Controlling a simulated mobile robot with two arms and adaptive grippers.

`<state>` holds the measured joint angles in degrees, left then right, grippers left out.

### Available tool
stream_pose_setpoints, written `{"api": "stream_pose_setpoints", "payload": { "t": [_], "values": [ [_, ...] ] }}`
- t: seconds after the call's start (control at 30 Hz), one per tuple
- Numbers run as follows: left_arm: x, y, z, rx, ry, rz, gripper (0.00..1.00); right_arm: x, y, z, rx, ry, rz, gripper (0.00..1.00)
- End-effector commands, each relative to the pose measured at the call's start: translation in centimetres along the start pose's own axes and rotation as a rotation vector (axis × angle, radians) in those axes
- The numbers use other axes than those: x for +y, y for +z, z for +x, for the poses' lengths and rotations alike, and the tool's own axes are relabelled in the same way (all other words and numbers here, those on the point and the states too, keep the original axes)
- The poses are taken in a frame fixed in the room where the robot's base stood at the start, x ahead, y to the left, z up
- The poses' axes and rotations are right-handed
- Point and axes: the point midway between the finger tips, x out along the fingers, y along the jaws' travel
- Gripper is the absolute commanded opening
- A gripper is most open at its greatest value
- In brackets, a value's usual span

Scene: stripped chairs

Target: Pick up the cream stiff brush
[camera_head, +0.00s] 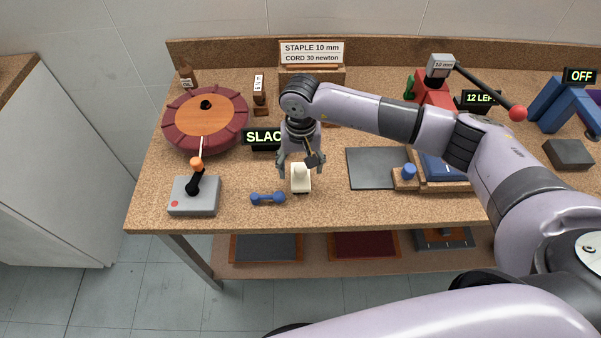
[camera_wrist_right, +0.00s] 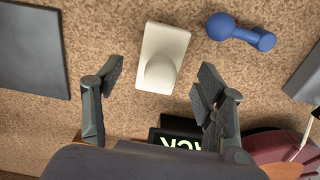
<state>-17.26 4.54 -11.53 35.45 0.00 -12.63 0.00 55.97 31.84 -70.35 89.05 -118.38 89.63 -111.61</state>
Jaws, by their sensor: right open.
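The cream stiff brush (camera_head: 300,178) stands on the cork-coloured bench top, below my right gripper in the head view. In the right wrist view the brush (camera_wrist_right: 162,60) shows as a pale block with a rounded knob, ahead of and between the fingers. My right gripper (camera_head: 298,165) is open and empty; its two fingers also show in the right wrist view (camera_wrist_right: 160,85), spread to either side of the knob end. I cannot tell the exact height of the fingertips above the bench. My left gripper is not in view.
A blue dumbbell-shaped tool (camera_head: 268,198) lies just left of the brush. A grey joystick box (camera_head: 195,195) and a round red-rimmed turntable (camera_head: 205,118) stand further left. A dark flat plate (camera_head: 377,168) lies to the right. A SLACK sign (camera_head: 264,137) stands behind.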

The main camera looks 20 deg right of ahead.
Motion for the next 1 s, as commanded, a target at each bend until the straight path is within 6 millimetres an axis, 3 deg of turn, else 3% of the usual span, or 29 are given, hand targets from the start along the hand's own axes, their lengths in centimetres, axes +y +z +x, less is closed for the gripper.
{"api": "stream_pose_setpoints", "payload": {
  "t": [0.03, 0.2, 0.47, 1.0],
  "values": [
    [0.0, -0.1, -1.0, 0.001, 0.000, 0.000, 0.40, -0.1, 0.1, 0.4, -0.005, 0.002, 0.000, 0.65],
    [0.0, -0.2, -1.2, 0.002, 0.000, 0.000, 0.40, -0.1, 0.0, 2.4, -0.001, -0.001, 0.000, 0.65],
    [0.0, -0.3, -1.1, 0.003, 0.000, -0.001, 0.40, -0.1, -0.1, 2.7, 0.001, -0.001, -0.001, 0.65],
    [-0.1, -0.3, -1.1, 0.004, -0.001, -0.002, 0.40, -0.1, -0.1, 2.7, 0.001, -0.001, -0.001, 0.29]
  ]
}}
